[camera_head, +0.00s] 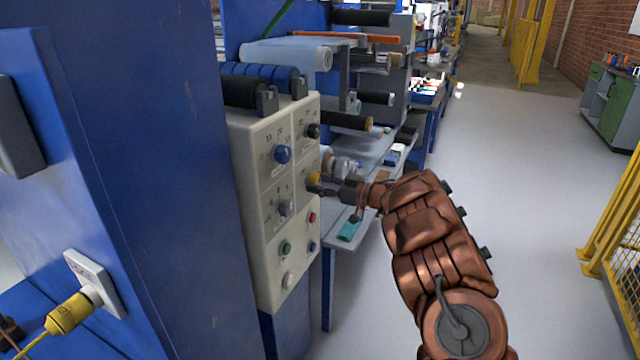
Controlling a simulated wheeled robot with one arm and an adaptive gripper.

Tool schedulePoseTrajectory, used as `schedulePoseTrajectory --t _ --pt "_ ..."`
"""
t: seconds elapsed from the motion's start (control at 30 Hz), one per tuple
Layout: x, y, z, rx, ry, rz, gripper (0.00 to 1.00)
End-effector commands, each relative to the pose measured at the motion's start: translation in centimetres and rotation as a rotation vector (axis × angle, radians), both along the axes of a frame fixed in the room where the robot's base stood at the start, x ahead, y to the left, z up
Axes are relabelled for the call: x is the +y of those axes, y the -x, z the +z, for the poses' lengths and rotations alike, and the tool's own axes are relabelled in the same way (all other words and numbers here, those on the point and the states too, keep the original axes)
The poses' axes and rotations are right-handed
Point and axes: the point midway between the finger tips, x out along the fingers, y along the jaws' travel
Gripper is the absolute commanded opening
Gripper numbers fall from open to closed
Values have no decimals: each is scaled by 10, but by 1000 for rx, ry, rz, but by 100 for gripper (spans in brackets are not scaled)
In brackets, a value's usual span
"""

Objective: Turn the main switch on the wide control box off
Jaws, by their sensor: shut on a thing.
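The wide control box (250,155) is a cream panel on the blue machine frame, seen at an angle. Its face carries a blue knob (282,154), a grey knob (286,207), a black knob (313,131) and a yellow knob (313,177). Green, white, red and blue buttons sit lower down. My gripper (317,186) reaches in from the right and is shut at the yellow knob, partly covering it. The knob's exact angle and its markings are too small to read. I cannot tell from any label which knob is the main switch.
A blue cabinet (150,150) fills the left, with a yellow plug (70,313) in a white socket. Film rollers (285,55) stand behind the box. A yellow fence (615,240) is at the right. The grey floor between is clear.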

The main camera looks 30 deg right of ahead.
Motion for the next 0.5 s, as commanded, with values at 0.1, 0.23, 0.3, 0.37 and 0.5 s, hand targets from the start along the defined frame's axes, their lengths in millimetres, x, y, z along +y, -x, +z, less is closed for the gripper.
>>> schedulePoseTrajectory --t 0.1,0.23,0.3,0.37,0.5 --pt "0 0 0 -2 3 0 18" --pt "0 0 -1 -14 23 0 18" --pt "0 0 -2 -25 43 0 18" --pt "0 0 -3 -40 68 0 18" --pt "0 0 -4 -87 146 0 18"
